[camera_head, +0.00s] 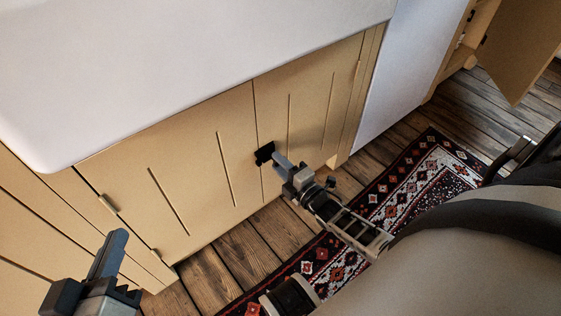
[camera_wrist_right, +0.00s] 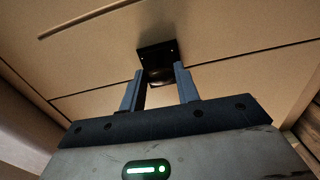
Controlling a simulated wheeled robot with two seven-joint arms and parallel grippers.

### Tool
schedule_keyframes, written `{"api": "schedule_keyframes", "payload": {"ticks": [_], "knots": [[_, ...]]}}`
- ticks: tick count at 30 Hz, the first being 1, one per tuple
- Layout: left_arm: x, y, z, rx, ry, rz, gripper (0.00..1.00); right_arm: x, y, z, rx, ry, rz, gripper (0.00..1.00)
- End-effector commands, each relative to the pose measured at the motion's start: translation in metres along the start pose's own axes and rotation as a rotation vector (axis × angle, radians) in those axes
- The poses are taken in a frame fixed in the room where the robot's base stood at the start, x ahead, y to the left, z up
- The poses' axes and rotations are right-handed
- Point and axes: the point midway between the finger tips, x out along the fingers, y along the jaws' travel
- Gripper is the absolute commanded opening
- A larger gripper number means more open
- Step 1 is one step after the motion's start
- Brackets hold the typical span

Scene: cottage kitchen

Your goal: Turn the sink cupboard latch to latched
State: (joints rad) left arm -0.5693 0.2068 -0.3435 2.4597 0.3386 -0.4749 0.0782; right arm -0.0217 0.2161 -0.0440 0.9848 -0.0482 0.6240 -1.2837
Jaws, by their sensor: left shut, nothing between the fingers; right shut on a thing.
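The sink cupboard latch (camera_head: 264,153) is a small black piece at the seam between two cream cupboard doors (camera_head: 205,165) below the white sink. In the right wrist view the latch shows as a black plate (camera_wrist_right: 157,52) with a rounded part below it. My right gripper (camera_head: 281,163) is at the latch, its fingers (camera_wrist_right: 161,88) shut on the rounded part. The fingers partly hide the latch, and I cannot tell its exact turn angle. My left gripper (camera_head: 115,240) is shut and empty at the lower left, in front of the cupboard and apart from it.
The white sink (camera_head: 200,55) overhangs the doors. A patterned rug (camera_head: 425,180) lies on the wooden floor (camera_head: 262,240). A white panel (camera_head: 410,70) stands right of the cupboard. Another cupboard door (camera_head: 522,45) stands open at the upper right.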

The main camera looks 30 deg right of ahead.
Motion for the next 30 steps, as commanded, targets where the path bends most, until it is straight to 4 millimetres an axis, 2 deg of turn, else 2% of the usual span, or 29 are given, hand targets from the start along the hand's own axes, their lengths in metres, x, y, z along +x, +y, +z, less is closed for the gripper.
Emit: {"api": "schedule_keyframes", "payload": {"ticks": [19, 20, 21, 22, 30], "knots": [[-0.0009, 0.0007, -0.0008, 0.002, 0.002, 0.002, 0.00, -0.0004, -0.0007, -0.0004, -0.051, 0.001, -0.002, 0.09], [-0.0009, 0.0008, -0.0010, 0.002, 0.002, 0.002, 0.00, -0.0004, -0.0007, -0.0004, -0.051, 0.001, -0.002, 0.37], [-0.0010, 0.0009, -0.0012, 0.002, 0.002, 0.003, 0.00, -0.0004, -0.0007, -0.0004, -0.051, 0.001, -0.002, 0.48], [-0.0010, 0.0010, -0.0013, 0.002, 0.003, 0.003, 0.00, -0.0004, -0.0006, -0.0003, -0.051, 0.001, -0.002, 0.54], [-0.0010, 0.0012, -0.0018, 0.002, 0.003, 0.003, 0.00, -0.0003, -0.0002, -0.0001, -0.049, 0.000, 0.000, 0.54]]}}
